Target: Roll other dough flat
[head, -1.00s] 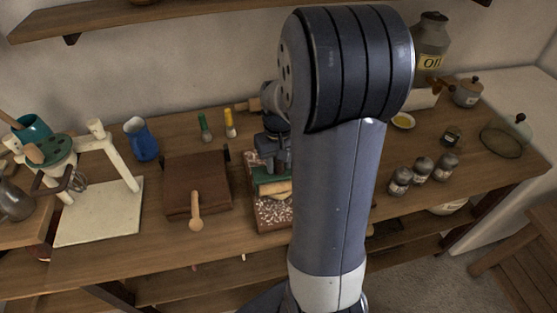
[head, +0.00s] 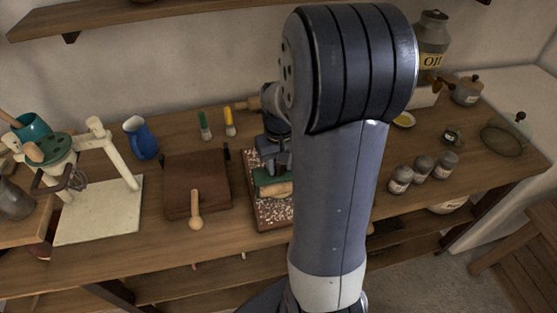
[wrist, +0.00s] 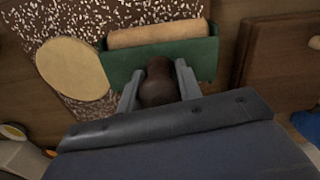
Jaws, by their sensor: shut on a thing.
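My gripper (wrist: 158,85) is shut on the dark handle (wrist: 157,82) of a roller tool with a green frame (wrist: 203,50) and a pale wooden roller (wrist: 155,33). The tool is over the speckled board (wrist: 85,15), and also shows in the head view, its roller (head: 278,189) above the board (head: 270,215). A flat, round piece of dough (wrist: 72,68) lies on the board beside the green frame in the wrist view. No other dough is visible; the tool and my arm hide part of the board. I cannot tell whether the roller touches anything.
A brown box (head: 180,175) with a wooden-handled tool (head: 195,207) stands left of the board. A blue jug (head: 142,140), two brushes (head: 230,123) and a white stand (head: 120,200) are further left and behind. Several jars (head: 423,168) stand to the right.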

